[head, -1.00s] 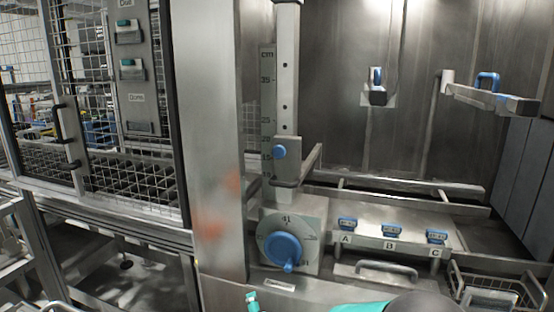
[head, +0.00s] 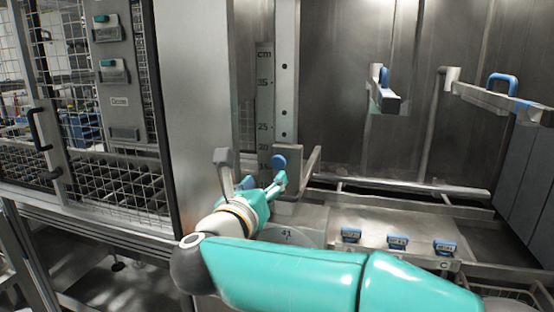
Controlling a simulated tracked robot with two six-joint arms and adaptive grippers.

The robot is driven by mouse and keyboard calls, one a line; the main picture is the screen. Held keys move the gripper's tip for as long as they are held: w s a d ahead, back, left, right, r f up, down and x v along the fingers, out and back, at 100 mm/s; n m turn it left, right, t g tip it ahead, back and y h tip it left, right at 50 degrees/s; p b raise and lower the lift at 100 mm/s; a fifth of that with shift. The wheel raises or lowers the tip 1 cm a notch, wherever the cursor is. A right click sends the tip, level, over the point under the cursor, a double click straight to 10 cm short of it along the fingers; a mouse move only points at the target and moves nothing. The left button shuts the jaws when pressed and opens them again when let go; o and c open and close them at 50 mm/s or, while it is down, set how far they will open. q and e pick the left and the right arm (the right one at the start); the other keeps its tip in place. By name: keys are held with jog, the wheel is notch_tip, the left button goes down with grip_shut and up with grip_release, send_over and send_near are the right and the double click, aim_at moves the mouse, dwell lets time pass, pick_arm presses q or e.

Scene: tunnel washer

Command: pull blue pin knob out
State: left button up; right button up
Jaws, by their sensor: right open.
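The blue pin knob (head: 280,162) sits on the front of a sliding collar on the upright metal post with the cm scale (head: 265,100). My right arm reaches in from the lower right. My right gripper (head: 279,182), with teal fingers, is open just below and in front of the knob. Its fingertips are close to the knob; I cannot tell whether they touch it. My left gripper is not in view.
A grey bracket arm (head: 312,168) juts out beside the knob. Blue-handled clips (head: 397,242) stand on the ledge at right. Two arms with blue handles (head: 502,82) stick out at upper right. A mesh door (head: 95,185) is at left.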

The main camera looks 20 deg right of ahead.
aim_at(277, 167)
jog(key=p+x, duration=0.2)
jog(key=x, duration=0.6)
jog(key=shift+r+p, duration=0.1)
jog(key=shift+p, duration=0.25)
jog(key=shift+w+d, duration=0.4)
jog(key=shift+w, duration=0.05)
jog(key=shift+c, duration=0.3)
grip_shut()
